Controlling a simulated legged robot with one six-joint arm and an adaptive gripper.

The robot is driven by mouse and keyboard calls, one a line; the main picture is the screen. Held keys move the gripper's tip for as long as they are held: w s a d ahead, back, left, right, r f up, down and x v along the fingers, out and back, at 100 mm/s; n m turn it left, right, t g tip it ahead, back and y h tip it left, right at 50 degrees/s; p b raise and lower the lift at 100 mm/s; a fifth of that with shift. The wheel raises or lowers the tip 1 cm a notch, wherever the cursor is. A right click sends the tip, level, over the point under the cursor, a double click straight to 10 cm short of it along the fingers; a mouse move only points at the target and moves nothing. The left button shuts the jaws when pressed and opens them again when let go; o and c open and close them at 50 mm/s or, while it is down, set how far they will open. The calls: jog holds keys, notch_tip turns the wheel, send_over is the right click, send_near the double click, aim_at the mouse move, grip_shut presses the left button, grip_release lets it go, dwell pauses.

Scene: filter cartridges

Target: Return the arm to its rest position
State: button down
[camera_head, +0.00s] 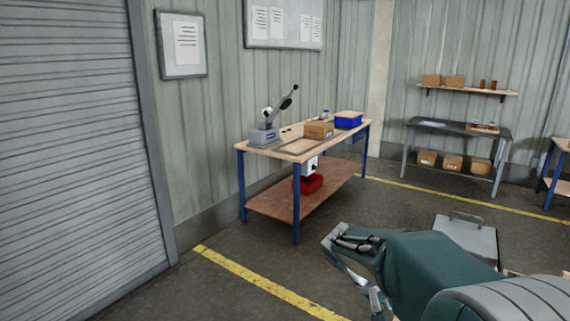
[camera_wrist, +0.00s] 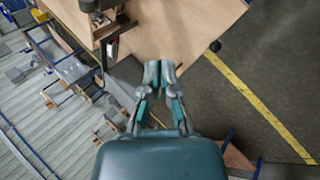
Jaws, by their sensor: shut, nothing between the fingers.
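My gripper (camera_wrist: 162,75) shows in the wrist view, its two grey and teal fingers brought together at the tips with nothing between them. Past the fingertips is a pale wooden surface (camera_wrist: 190,38), and the gripper appears apart from it. In the head view, teal parts of my arm reach in from the lower right, over the floor and clear of the workbench. I cannot make out the fingertips clearly there.
A blue-legged workbench (camera_head: 262,151) carries a grey device (camera_head: 264,136), a cardboard box (camera_head: 319,130) and a blue bin (camera_head: 348,119). A red bin (camera_head: 308,184) sits below. A grey table (camera_head: 440,126) stands at the back right. Open floor lies between, with yellow lines (camera_head: 265,285).

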jog(key=s+a+r+t+y, duration=0.2)
jog(key=s+a+t+y, duration=0.1)
jog(key=s, duration=0.7)
jog(key=s+a+r+n+t+y, duration=0.1)
jog(key=s+a+r+t+y, duration=0.2)
jog(key=s, duration=0.7)
jog(key=shift+a+r+y, duration=0.15)
jog(key=shift+a+y, duration=0.5)
jog(key=shift+y, duration=0.15)
